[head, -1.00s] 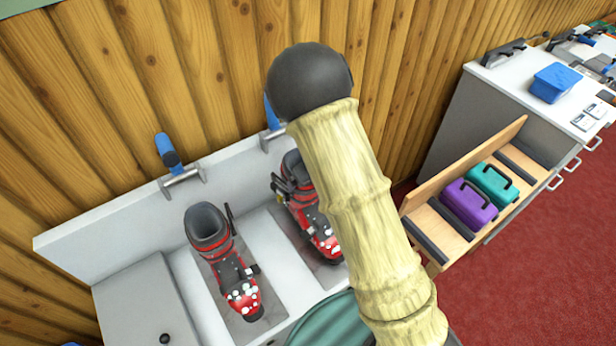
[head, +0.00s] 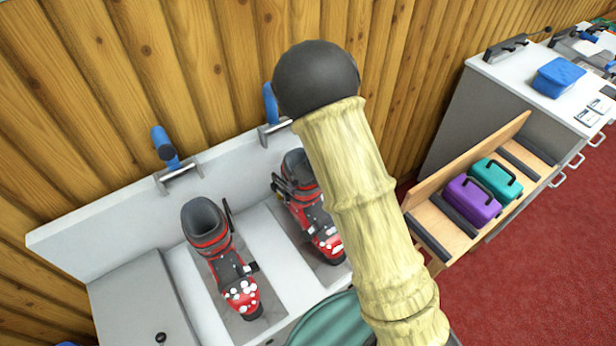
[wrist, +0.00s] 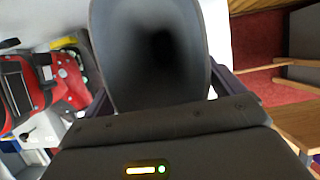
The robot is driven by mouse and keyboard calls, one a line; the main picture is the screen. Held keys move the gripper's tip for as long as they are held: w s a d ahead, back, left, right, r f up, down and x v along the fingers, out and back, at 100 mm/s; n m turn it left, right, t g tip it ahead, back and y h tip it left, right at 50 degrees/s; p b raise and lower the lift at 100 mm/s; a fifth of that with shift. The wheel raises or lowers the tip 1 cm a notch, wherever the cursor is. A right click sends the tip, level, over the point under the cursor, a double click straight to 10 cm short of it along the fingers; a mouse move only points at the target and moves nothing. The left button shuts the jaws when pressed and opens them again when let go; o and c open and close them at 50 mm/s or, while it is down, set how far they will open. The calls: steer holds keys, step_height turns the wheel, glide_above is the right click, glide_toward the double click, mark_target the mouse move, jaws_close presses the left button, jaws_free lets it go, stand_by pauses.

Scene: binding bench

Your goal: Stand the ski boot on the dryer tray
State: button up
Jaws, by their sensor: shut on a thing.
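My gripper (wrist: 158,95) is shut on a ski boot, around its dark, hollow cuff (wrist: 150,45), which fills the middle of the wrist view. The held boot's lower part is hidden there. In the head view my arm hides the gripper and the held boot. Two other red and black ski boots stand upright on grey strips in a white tray-like bench: a left boot (head: 232,272) and a right boot (head: 312,222). A red boot (wrist: 75,88) also shows at the left of the wrist view. I cannot tell which surface is the dryer tray (head: 270,285).
Blue-handled fittings (head: 165,150) sit on the bench's back ledge against the log wall. A grey lidded box (head: 135,300) is at left, and a teal round rim (head: 325,322) at the front.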

steer(key=shift+f+b, duration=0.2)
steer(key=shift+b, duration=0.1)
steer(key=o, duration=1.7)
steer(key=shift+s, duration=0.1)
steer(key=p+v, duration=0.6)
steer(key=v, duration=1.1)
steer(key=shift+s+r, duration=0.15)
